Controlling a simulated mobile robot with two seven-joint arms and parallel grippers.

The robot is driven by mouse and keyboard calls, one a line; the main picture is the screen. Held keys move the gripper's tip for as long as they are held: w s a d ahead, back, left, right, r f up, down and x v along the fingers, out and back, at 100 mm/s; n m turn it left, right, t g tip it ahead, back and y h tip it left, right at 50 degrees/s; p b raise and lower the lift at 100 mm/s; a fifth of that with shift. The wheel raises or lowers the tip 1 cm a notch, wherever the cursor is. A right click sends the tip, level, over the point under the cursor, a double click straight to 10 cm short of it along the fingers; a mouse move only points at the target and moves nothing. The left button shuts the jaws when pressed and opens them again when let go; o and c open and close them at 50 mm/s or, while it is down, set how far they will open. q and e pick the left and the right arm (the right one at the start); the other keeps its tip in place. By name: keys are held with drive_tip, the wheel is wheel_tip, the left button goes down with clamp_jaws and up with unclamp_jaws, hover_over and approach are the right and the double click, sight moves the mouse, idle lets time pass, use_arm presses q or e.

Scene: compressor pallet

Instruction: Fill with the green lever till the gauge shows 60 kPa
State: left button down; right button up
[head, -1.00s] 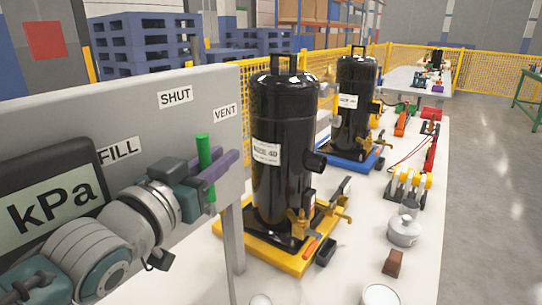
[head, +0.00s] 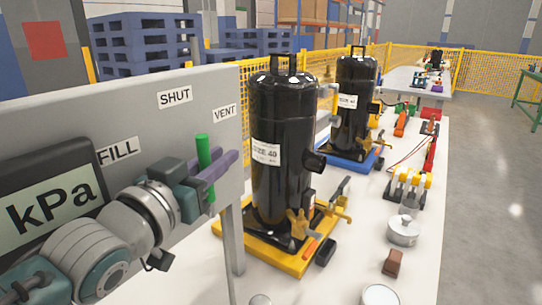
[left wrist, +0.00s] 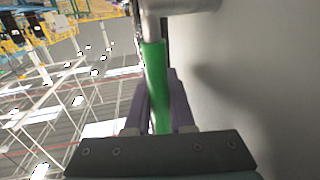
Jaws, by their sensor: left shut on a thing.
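The green lever (head: 203,155) stands nearly upright at the grey panel, below and between the SHUT label (head: 175,97) and the VENT label (head: 224,112). My left gripper (head: 222,163) is shut on it, with a purple finger on each side. In the left wrist view the lever (left wrist: 155,85) runs between the fingers. My right gripper is not in view.
A black compressor (head: 282,150) on a yellow base (head: 278,258) stands just right of the panel. A second compressor (head: 352,100) on a blue base stands behind. A kettle-like metal pot (head: 404,231) and a brown block (head: 393,263) lie on the white table (head: 345,240).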

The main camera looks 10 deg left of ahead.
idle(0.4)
use_arm(q)
drive_tip(key=shift+s+a+r+t+b, duration=0.2)
drive_tip(key=shift+s+t+b, duration=0.4)
drive_tip(key=shift+b, duration=0.55)
drive_tip(key=c, duration=1)
unclamp_jaws()
drive_tip(key=shift+w, duration=0.15)
drive_tip(key=shift+c, duration=0.2)
drive_tip(key=s+a+f, duration=0.1)
drive_tip(key=s, duration=0.8)
drive_tip(key=shift+s+a+f, duration=0.15)
drive_tip(key=shift+s+a, duration=0.05)
drive_tip(key=shift+s, duration=0.2)
drive_tip(key=shift+c, duration=0.2)
